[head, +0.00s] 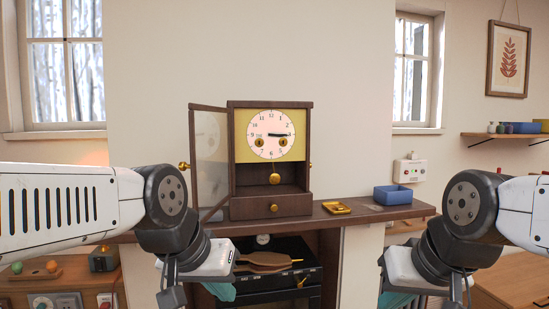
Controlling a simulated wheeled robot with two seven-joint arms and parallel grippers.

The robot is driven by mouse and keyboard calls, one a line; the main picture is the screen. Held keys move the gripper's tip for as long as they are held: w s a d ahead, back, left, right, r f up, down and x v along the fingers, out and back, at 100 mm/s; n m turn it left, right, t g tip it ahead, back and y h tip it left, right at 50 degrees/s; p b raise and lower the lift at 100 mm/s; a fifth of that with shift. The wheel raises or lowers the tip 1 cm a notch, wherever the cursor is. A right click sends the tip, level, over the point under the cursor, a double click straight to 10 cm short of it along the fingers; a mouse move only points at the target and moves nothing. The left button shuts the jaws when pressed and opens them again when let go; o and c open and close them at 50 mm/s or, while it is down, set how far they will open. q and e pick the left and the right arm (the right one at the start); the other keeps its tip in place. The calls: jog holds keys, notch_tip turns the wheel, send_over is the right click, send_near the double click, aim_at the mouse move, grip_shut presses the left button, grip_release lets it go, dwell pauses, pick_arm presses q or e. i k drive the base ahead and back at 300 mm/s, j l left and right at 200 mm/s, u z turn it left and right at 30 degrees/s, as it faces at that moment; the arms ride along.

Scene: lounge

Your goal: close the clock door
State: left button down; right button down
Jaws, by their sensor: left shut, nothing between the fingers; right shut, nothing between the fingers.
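The brown wooden clock (271,191) stands upright on the mantel shelf, with a round white dial on a yellow panel, a brass pendulum and a small drawer below. Its glazed clock door (210,155) is hinged on the clock's left side and stands wide open, swung out to the left. A brass knob (184,166) sits on the door's free edge. My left gripper (200,272) is below and in front of the door, apart from it, shut and empty. My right gripper (412,272) is low at the right, away from the clock, shut and empty. Both fingertips are partly hidden.
The shelf (352,216) also holds a small yellow tray (337,207) and a blue box (393,195) right of the clock. Below is a dark fireplace (320,262). A side table with small items stands lower left. Space in front of the clock is clear.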

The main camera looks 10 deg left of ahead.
aim_at(183, 166)
jog(key=i+j+z, duration=0.2)
jog(key=j, duration=0.75)
jog(key=j+z, duration=0.2)
jog(key=j, duration=0.7)
